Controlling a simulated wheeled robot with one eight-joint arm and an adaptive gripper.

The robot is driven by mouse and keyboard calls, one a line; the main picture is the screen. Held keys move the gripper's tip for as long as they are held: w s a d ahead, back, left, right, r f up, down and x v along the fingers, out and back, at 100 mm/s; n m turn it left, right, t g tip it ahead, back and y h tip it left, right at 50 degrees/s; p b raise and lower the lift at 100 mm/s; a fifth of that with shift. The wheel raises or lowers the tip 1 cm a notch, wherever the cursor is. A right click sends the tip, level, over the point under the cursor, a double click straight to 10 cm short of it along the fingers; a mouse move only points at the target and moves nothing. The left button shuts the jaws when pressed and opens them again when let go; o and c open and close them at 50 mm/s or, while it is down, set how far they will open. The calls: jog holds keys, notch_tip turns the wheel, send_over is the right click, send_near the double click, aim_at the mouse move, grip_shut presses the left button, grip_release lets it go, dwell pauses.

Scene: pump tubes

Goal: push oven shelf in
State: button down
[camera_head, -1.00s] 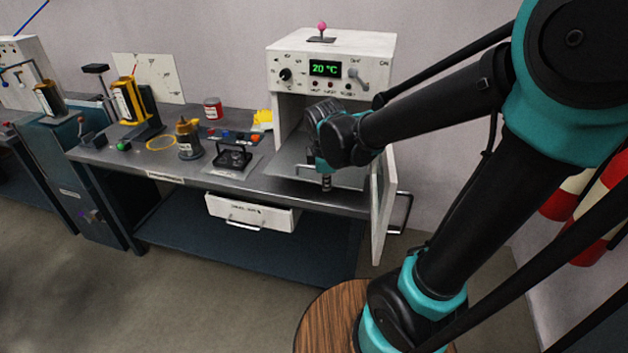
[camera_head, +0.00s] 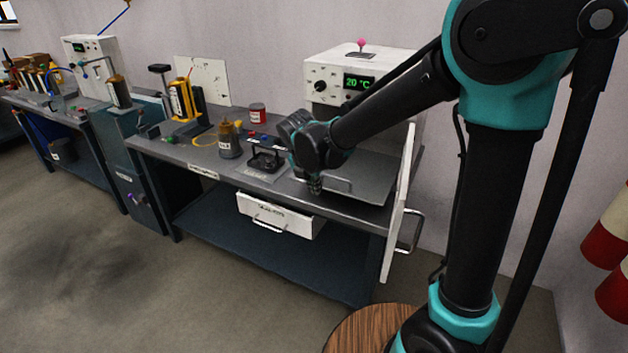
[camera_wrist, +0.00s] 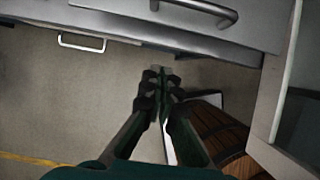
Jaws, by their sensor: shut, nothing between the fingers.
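The white oven (camera_head: 326,72) stands on the bench with its door (camera_head: 393,240) swung open at the right. The grey oven shelf (camera_head: 372,178) sticks out of the oven's front over the bench. In the wrist view the shelf's front and bar handle (camera_wrist: 208,8) appear to be at the top. My gripper (camera_head: 314,187) points down near the shelf's front left part. In the wrist view its fingers (camera_wrist: 160,75) are together and empty, below the handle and apart from it. My arm hides much of the oven opening.
A white drawer (camera_head: 275,213) with a handle hangs partly open under the bench. A black stand (camera_head: 265,160) and a brown-topped bottle (camera_head: 229,140) are left of my gripper. A round wooden top (camera_head: 365,330) stands in front. The floor at left is clear.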

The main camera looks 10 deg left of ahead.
aim_at(346, 163)
jog(key=shift+w+d+f, duration=0.3)
jog(key=shift+w+f, duration=0.3)
jog(key=shift+w, duration=0.25)
jog(key=shift+w+d+f, duration=0.3)
jog(key=shift+w+f, duration=0.25)
jog(key=shift+w, duration=0.3)
jog(key=shift+w+d+f, duration=0.3)
jog(key=shift+w+f, duration=0.3)
jog(key=shift+w, duration=0.25)
jog(key=shift+w, duration=0.1)
jog(key=w+d, duration=0.2)
jog(key=w, duration=0.4)
jog(key=w+d, duration=0.2)
jog(key=w, duration=0.4)
jog(key=w+d, duration=0.3)
jog(key=w, duration=0.4)
jog(key=shift+s+a, duration=0.1)
jog(key=shift+s, duration=0.05)
